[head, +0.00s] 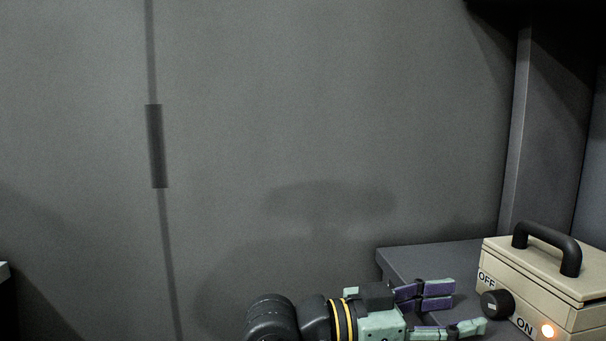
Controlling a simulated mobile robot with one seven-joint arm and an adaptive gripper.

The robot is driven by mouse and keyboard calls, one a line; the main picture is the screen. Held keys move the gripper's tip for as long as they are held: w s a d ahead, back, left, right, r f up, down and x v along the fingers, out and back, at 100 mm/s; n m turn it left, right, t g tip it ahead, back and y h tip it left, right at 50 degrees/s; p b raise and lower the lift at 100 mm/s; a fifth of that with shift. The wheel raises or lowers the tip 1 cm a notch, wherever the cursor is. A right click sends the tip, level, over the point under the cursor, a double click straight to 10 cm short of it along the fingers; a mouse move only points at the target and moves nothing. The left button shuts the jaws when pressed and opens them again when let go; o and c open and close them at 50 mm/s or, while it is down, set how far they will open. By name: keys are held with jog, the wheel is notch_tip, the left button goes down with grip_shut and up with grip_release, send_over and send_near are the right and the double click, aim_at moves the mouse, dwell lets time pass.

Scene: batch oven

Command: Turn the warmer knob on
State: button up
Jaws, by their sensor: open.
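The warmer (552,280) is a beige box with a black handle on its lid. It stands on a dark grey surface at the lower right of the head view. Its black knob (496,304) is on the front face, between the label OFF on the left and ON on the right. My gripper (468,308) is open and points right toward the knob. Its fingertips are near the knob and look apart from it. The knob's pointer is too small to read clearly.
The dark grey surface (420,258) under the warmer has its left edge near my gripper. A plain grey wall (330,120) fills the background, with a dark vertical strip at left. A grey upright post (517,120) stands behind the warmer. The space above my gripper is free.

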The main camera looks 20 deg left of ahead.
jog(key=v, duration=0.6)
jog(key=w+a+r+n+t+y+b, duration=0.1)
jog(key=w+a+r+n+t+y, duration=0.3)
jog(key=a+r+t, duration=0.3)
jog(key=w+a+r+n+t+y+b, duration=0.1)
jog(key=w+a+r+n+t+y, duration=0.3)
jog(key=a+r+t, duration=0.4)
jog(key=shift+a+r+n+t+y, duration=0.35)
jog(key=shift+a+n+t, duration=0.3)
jog(key=shift+t, duration=0.85)
